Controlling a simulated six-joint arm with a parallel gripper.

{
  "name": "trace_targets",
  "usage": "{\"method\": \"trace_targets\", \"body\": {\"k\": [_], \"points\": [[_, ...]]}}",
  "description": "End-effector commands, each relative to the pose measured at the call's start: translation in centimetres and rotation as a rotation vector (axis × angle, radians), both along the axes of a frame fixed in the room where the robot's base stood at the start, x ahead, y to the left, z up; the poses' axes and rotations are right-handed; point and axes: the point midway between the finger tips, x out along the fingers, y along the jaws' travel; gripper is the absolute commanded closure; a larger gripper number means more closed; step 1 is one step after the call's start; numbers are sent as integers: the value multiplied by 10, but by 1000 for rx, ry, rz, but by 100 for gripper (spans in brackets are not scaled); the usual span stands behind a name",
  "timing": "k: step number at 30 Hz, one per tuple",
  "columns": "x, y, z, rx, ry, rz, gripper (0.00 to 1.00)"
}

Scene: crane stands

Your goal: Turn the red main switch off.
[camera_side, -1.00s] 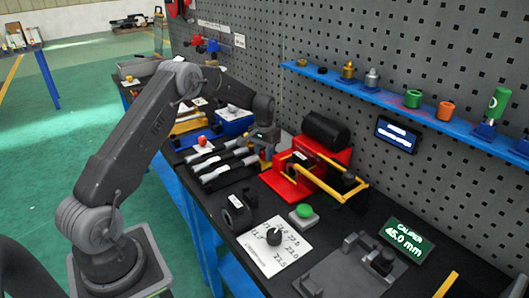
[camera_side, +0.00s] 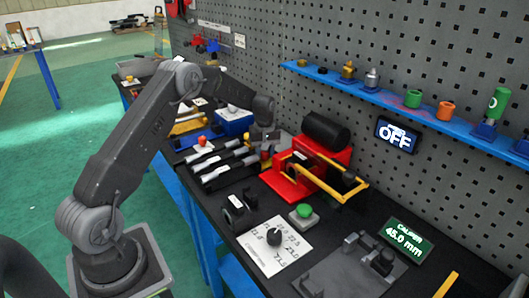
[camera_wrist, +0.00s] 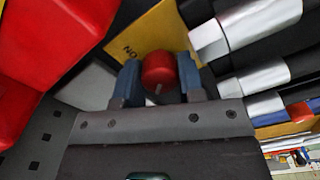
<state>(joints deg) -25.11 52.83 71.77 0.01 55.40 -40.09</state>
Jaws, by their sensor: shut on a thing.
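The red main switch is a round red knob (camera_wrist: 159,68) on a yellow plate (camera_wrist: 140,35) in the wrist view. Its pale pointer mark faces my palm, and an upside-down "ON" shows on the plate to its left. My gripper (camera_wrist: 160,80) has its blue-grey fingers on either side of the knob, shut on it. In the side view my gripper (camera_side: 264,143) is low at the bench, left of the red press, and mostly covers the switch. The wall display (camera_side: 396,135) reads "OFF".
The red press (camera_side: 295,180) with a yellow handle stands close on the right. Black-and-silver cylinders (camera_side: 220,165) lie close on the left. A green button (camera_side: 304,211), a dial card and a caliper display (camera_side: 406,239) are nearer the camera.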

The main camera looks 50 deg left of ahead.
Motion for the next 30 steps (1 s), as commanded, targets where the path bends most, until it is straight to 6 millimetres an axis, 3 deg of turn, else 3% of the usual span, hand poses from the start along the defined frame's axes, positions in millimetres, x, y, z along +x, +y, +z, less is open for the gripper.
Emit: {"method": "trace_targets", "body": {"k": [20, 21, 27, 30], "points": [[0, 0, 0, -1, 0, 58, 88], [0, 0, 0, -1, 0, 58, 60], [0, 0, 0, 0, 0, 56, 41], [0, 0, 0, 0, 1, 56, 39]]}}
